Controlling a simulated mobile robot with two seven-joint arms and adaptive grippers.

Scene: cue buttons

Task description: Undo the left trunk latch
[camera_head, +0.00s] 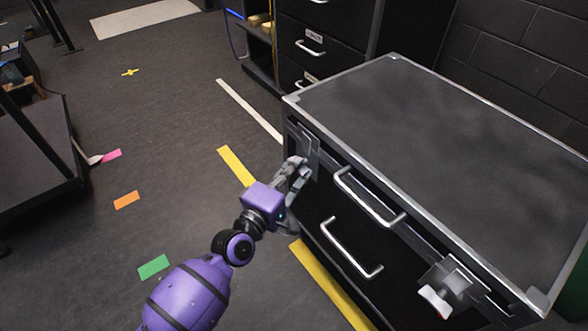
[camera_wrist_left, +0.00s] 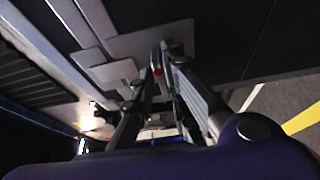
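The trunk (camera_head: 440,130) is a large black case with metal edges, at the right in the head view. Its left latch (camera_head: 309,140) is a metal plate on the front face near the left corner, partly hidden by my gripper. My left gripper (camera_head: 300,168) is at this latch with its fingers close together. In the left wrist view the latch plate (camera_wrist_left: 112,73) lies right by the fingertips (camera_wrist_left: 163,50), which nearly meet around a small part of the latch. The pinched part itself is mostly hidden. My right gripper is not in view.
A right latch (camera_head: 437,298) with a light knob sits at the front right of the trunk. Two metal handles (camera_head: 368,198) (camera_head: 350,250) stick out between the latches. A black drawer cabinet (camera_head: 320,40) stands behind. The floor at left is open, with coloured tape marks.

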